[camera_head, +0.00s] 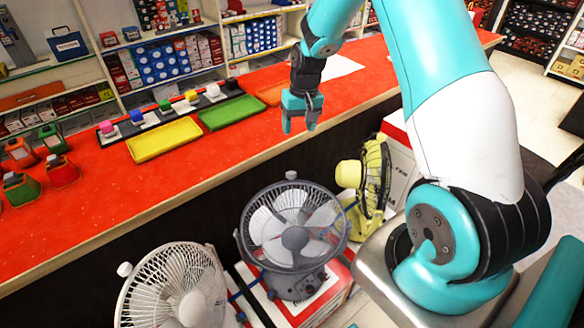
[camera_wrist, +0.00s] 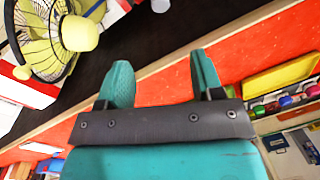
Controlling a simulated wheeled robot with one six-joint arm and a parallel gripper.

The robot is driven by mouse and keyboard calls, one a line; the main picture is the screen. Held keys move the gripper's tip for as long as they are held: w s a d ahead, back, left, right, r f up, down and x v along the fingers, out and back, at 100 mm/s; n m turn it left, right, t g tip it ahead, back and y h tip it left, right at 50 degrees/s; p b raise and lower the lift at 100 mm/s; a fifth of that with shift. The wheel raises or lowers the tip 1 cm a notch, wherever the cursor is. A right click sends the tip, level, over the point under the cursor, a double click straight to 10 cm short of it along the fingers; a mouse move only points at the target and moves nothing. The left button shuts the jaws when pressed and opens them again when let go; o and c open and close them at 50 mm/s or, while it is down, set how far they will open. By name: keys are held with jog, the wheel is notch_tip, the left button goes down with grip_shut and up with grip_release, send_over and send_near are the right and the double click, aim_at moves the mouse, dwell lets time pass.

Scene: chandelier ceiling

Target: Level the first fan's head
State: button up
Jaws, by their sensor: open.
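Three fans stand in a row below the counter in the head view. A white fan (camera_head: 172,292) is at the lower left, cut off by the frame edge, its head leaning back. A grey fan (camera_head: 292,230) is in the middle, its round cage facing up toward the camera. A yellow fan (camera_head: 372,180) is at the right, seen side-on; it also shows at the upper left of the wrist view (camera_wrist: 40,40). Which one is the first fan I cannot tell. My gripper (camera_head: 300,118) is open and empty, above the red counter's front edge, apart from all the fans.
The red counter (camera_head: 90,225) bears a yellow tray (camera_head: 165,140), a green tray (camera_head: 230,112) and several small coloured items. The fans stand on boxes (camera_head: 310,305) against the counter's dark front. Stocked shelves line the back.

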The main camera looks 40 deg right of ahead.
aim_at(292, 173)
jog(key=f+p, duration=0.1)
jog(key=f, duration=0.4)
jog(key=a+f+p, duration=0.1)
jog(key=f, duration=0.5)
jog(key=a+f+p, duration=0.1)
jog(key=f, duration=0.5)
jog(key=shift+w+p, duration=0.3)
jog(key=shift+p, duration=0.05)
grip_shut()
jog(key=shift+d, duration=0.15)
